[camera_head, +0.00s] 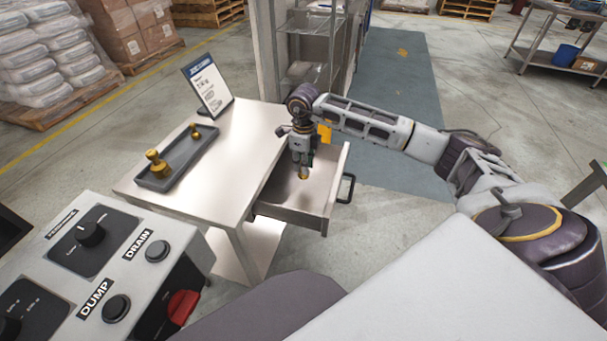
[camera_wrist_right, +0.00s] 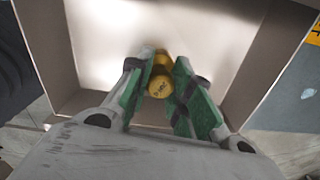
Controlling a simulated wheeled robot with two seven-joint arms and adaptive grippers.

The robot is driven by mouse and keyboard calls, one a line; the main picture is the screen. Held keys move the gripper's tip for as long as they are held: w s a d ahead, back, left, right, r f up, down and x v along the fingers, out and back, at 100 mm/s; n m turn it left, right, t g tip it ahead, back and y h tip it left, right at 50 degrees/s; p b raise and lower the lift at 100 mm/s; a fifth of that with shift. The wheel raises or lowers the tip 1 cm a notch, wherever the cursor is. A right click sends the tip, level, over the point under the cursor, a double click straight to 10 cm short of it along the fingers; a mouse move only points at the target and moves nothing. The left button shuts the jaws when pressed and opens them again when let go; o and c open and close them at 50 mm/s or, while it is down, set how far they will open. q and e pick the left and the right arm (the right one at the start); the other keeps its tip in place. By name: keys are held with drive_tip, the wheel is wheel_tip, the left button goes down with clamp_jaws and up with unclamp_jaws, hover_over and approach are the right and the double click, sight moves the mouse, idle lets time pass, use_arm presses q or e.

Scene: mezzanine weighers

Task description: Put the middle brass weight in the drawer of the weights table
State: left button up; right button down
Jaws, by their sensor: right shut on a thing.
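My right gripper (camera_head: 302,163) is shut on a brass weight (camera_head: 303,174) and holds it over the open drawer (camera_head: 325,211) of the weights table (camera_head: 245,139). In the right wrist view the weight (camera_wrist_right: 161,82) sits between the green finger pads of my right gripper (camera_wrist_right: 164,92), with the drawer floor behind it. I cannot tell whether the weight touches the floor. A dark tray (camera_head: 181,174) on the table holds a larger brass weight (camera_head: 157,164) at its near end and a small one (camera_head: 194,131) at its far end. My left gripper is not in view.
A sign (camera_head: 208,86) stands at the table's back edge. A control box (camera_head: 112,262) with a knob and DRAIN and DUMP buttons is at the front left. The drawer's black handle (camera_head: 347,188) sticks out to the right. A wire shelf (camera_head: 310,49) stands behind the table.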

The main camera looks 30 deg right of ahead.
wheel_tip(320, 180, down, 4)
drive_tip(key=shift+f, duration=0.5)
use_arm(q)
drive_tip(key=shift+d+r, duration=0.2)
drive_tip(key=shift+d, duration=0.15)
drive_tip(key=shift+b, duration=0.3)
use_arm(e)
drive_tip(key=shift+f, duration=0.1)
drive_tip(key=c, duration=1.4)
unclamp_jaws()
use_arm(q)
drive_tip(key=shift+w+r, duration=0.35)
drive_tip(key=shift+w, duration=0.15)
use_arm(e)
drive_tip(key=shift+o, duration=0.6)
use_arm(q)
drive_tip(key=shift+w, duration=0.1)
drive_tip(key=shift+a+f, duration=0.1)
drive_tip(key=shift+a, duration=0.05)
